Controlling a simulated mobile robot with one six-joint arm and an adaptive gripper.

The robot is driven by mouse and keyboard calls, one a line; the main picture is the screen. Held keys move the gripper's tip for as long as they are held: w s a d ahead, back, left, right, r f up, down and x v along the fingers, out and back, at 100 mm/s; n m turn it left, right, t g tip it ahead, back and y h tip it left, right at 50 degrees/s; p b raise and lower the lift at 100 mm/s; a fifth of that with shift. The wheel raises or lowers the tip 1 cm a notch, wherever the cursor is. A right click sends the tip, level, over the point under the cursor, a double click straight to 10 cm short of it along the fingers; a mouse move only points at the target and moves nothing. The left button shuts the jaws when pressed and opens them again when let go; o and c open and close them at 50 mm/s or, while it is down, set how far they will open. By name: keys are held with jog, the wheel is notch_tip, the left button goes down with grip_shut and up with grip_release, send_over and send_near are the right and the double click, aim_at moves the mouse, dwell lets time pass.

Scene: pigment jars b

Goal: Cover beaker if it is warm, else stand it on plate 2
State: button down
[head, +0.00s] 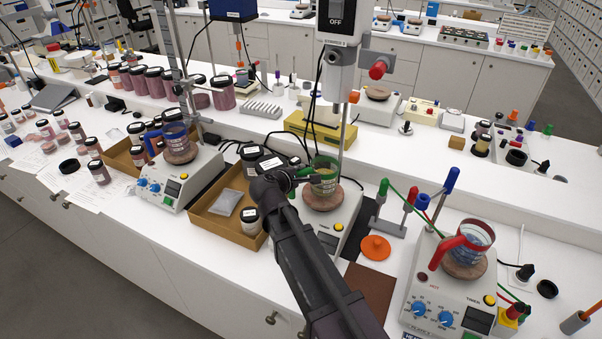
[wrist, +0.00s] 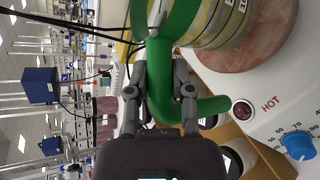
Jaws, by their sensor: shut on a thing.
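A beaker with a green band and handle (head: 325,178) stands on the round top of the middle hot plate (head: 337,222), under the overhead stirrer. My gripper (head: 298,178) is shut on its green handle, which also shows between the fingers in the wrist view (wrist: 160,75). The beaker's base appears to touch the plate's disc (wrist: 258,40). The HOT lamp (wrist: 242,110) on this plate looks dark red; I cannot tell whether it is lit. An orange knobbed lid (head: 376,247) lies on the bench to the right. Plate numbers are too small to read surely.
A blue-handled beaker (head: 176,140) stands on the left hot plate (head: 180,182). A red-handled beaker (head: 468,250) stands on the right hot plate (head: 450,295). A rack with coloured rods (head: 388,228) stands between. A cardboard tray (head: 225,232) with jars is left of my arm.

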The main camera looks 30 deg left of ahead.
jog(key=shift+f+b, duration=0.55)
jog(key=shift+b, duration=0.05)
jog(key=shift+c, duration=2.1)
grip_release()
jog(key=shift+s+r, duration=0.1)
jog(key=shift+r, duration=0.05)
